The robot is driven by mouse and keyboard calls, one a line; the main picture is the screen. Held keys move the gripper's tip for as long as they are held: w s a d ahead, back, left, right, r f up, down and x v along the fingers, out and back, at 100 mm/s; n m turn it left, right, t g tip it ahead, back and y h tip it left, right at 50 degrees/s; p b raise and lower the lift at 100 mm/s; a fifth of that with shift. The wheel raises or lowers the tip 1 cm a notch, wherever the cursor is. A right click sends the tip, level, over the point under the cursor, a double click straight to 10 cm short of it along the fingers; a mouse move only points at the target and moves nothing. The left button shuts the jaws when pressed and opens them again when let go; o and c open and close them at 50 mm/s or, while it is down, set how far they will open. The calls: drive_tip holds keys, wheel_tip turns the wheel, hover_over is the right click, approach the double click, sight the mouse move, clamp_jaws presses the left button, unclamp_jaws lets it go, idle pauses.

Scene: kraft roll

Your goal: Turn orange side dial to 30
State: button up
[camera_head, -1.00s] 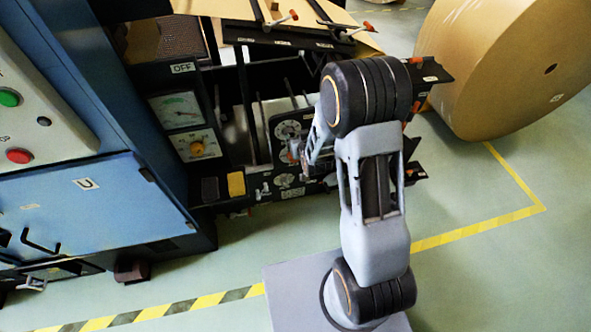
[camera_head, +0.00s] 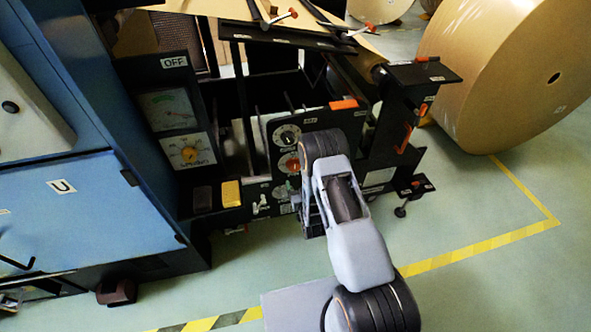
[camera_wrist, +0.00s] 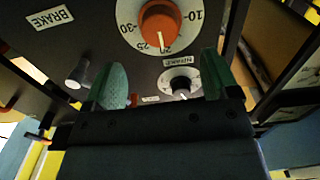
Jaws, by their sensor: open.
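The orange side dial (camera_head: 292,164) is on the black side panel (camera_head: 318,118) in the head view, just left of my arm. In the wrist view the orange dial (camera_wrist: 160,24) sits on a white scale plate at the top. No contact with the dial shows. In the head view my arm hides the gripper.
A black-and-white dial (camera_wrist: 180,82) lies below the orange one, between the fingers, and a grey knob (camera_wrist: 77,73) is left of them. A yellow-orange knob (camera_head: 188,154) sits under a gauge (camera_head: 168,110). A large kraft roll (camera_head: 500,75) stands at right.

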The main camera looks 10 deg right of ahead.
sight(295, 169)
drive_tip(key=w, duration=0.8)
drive_tip(key=shift+b, duration=0.35)
drive_tip(key=shift+c, duration=0.5)
